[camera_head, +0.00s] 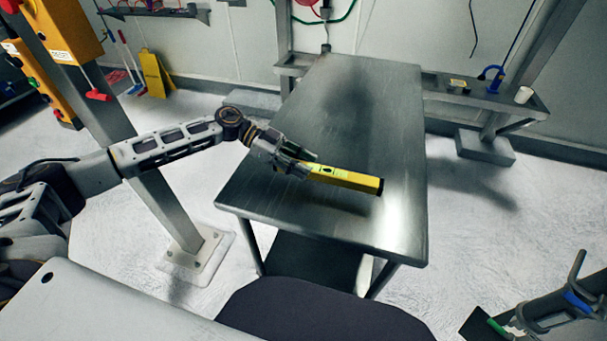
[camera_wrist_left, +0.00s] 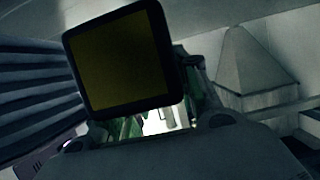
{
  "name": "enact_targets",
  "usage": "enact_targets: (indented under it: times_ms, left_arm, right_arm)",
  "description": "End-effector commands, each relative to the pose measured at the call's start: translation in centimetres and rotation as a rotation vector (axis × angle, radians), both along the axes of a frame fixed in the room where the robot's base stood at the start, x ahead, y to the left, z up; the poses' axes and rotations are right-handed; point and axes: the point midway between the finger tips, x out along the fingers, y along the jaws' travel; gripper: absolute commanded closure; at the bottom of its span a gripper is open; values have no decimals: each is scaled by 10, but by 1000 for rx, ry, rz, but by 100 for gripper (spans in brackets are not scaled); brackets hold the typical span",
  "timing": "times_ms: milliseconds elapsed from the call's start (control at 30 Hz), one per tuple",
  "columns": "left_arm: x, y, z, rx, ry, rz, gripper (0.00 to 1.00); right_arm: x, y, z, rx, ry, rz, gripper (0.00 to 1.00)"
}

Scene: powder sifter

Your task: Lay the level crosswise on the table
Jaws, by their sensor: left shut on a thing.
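The level (camera_head: 345,178) is a yellow bar with a dark end cap. My left gripper (camera_head: 293,162) is shut on its left part in the head view. The level points right and slightly toward the near side, across the table's width. A shadow on the metal table (camera_head: 370,110) lies apart from the level, so it appears held a little above the top. In the left wrist view, a dark-rimmed, dull yellow square end of the level (camera_wrist_left: 120,60) stands close to the camera, hiding much of the fingers. My right gripper is not in view.
The table top is otherwise bare, with free room behind the level. A steel post (camera_head: 150,170) stands left of the table. A grey device with blue and green parts (camera_head: 560,308) is at lower right.

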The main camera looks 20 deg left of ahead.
Motion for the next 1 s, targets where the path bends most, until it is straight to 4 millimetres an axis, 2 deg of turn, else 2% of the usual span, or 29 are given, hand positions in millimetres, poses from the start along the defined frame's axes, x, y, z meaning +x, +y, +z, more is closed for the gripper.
enact_targets:
  times_ms: [333, 533, 800, 1000]
  left_arm:
    - [0, 0, -1, -1, 0, 0, 100]
    - [0, 0, -19, -1, 3, 0, 100]
    - [0, 0, -47, -1, 1, 0, 100]
    - [0, 0, -50, -1, -1, 0, 100]
  right_arm:
    - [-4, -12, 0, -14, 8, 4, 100]
    - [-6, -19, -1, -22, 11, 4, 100]
    - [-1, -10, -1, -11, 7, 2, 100]
    - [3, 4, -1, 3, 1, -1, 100]
